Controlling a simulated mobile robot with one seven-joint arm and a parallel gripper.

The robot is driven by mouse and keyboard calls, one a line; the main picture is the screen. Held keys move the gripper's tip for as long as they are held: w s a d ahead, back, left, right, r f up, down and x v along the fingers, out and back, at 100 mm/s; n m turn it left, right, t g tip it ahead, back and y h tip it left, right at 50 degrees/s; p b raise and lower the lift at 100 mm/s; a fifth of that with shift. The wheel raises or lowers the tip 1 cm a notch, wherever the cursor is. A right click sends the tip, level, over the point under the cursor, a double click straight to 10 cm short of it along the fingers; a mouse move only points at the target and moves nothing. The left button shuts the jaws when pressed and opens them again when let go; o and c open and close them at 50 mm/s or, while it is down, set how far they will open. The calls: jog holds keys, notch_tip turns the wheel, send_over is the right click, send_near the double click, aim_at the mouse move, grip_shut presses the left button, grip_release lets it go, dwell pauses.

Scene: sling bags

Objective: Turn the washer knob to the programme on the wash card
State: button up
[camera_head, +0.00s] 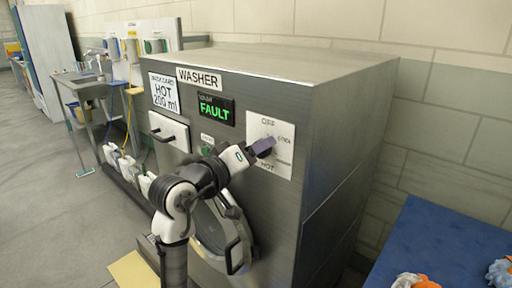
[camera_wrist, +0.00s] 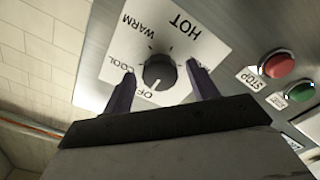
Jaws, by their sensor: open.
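The wash card (camera_head: 164,93) on the washer front reads HOT 200 ml. The dark round washer knob (camera_wrist: 159,72) sits on a white dial plate (camera_wrist: 120,50) marked OFF, COOL, WARM and HOT. Its light pointer mark appears to face OFF. In the head view the dial plate (camera_head: 283,170) shows at the washer's upper right, but my gripper (camera_head: 264,147) hides the knob. In the wrist view my gripper (camera_wrist: 160,73) is open, with one finger on each side of the knob and visible gaps; contact is not seen.
The washer (camera_head: 335,85) display (camera_head: 215,109) reads FAULT. A red STOP button (camera_wrist: 277,65) and a green button (camera_wrist: 300,93) lie right of the dial in the wrist view. A detergent drawer (camera_head: 170,131) is at left. A blue surface (camera_head: 440,240) stands at right.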

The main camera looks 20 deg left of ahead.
jog(key=shift+w, duration=0.15)
jog(key=shift+c, duration=0.5)
jog(key=c, duration=0.9)
jog(key=shift+f, duration=0.1)
